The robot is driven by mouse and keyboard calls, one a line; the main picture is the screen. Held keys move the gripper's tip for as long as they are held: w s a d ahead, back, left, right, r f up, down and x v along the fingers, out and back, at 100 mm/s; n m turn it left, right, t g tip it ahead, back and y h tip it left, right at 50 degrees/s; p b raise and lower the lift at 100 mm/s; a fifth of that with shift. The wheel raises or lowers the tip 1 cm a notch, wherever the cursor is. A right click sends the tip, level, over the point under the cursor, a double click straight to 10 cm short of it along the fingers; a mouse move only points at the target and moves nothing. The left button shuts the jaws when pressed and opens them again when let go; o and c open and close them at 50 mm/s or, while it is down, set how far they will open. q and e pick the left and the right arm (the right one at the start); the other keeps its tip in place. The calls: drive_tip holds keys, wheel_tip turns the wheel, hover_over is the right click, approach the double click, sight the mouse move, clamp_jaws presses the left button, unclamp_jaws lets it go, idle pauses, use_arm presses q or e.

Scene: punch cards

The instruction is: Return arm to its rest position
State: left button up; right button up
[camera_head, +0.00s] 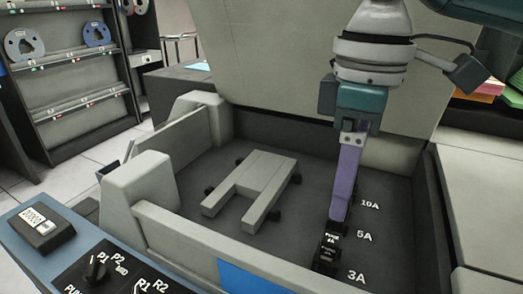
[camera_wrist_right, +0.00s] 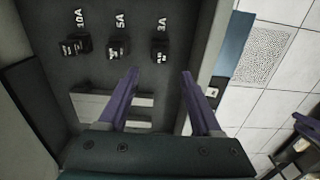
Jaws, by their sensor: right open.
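My right gripper (camera_head: 338,218) reaches down from the top right into a grey recessed bay (camera_head: 398,225). Its two purple fingers stand apart with nothing between them, as the right wrist view (camera_wrist_right: 160,76) shows. Black fuse blocks sit by the labels 10A, 5A and 3A. In the right wrist view the 10A block (camera_wrist_right: 76,46), the 5A block (camera_wrist_right: 118,48) and the 3A block (camera_wrist_right: 161,51) lie in a row beyond the fingertips. In the head view the fingers hide part of this row. My left gripper is not in view.
A light grey U-shaped bracket (camera_head: 252,187) lies in the bay, left of my gripper. Grey walls (camera_head: 255,262) border the bay. A shelf with reels (camera_head: 70,90) stands behind left.

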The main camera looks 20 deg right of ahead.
drive_tip(key=shift+n+t+y, duration=0.5)
drive_tip(key=shift+n+y, duration=0.1)
drive_tip(key=shift+y, duration=0.3)
drive_tip(key=s+a+p, duration=0.1)
drive_tip(key=a+p, duration=0.1)
drive_tip(key=s+a+p, duration=0.1)
drive_tip(key=a+p, duration=0.1)
drive_tip(key=a, duration=0.1)
drive_tip(key=s+a+p, duration=0.1)
drive_tip(key=s+a, duration=0.1)
drive_tip(key=a, duration=0.1)
drive_tip(key=shift+a+r+p, duration=0.1)
drive_tip(key=shift+r+p, duration=0.25)
drive_tip(key=shift+p, duration=0.05)
drive_tip(key=s+a+r+m+t+y+p, duration=0.1)
drive_tip(key=s+a+r+m+t+p, duration=0.1)
drive_tip(key=s+a+r+p, duration=0.25)
drive_tip(key=s+d+r+m+h+p, duration=0.3)
drive_tip(key=s+d+r+m+p, duration=0.25)
drive_tip(key=s+d+p, duration=0.35)
wheel_tip(320, 180, up, 35)
drive_tip(key=w+p, duration=0.1)
drive_tip(key=p, duration=3.3)
drive_tip(key=shift+w+d+t+p, duration=0.25)
drive_tip(key=shift+t+p, duration=0.05)
drive_tip(key=shift+p, duration=0.05)
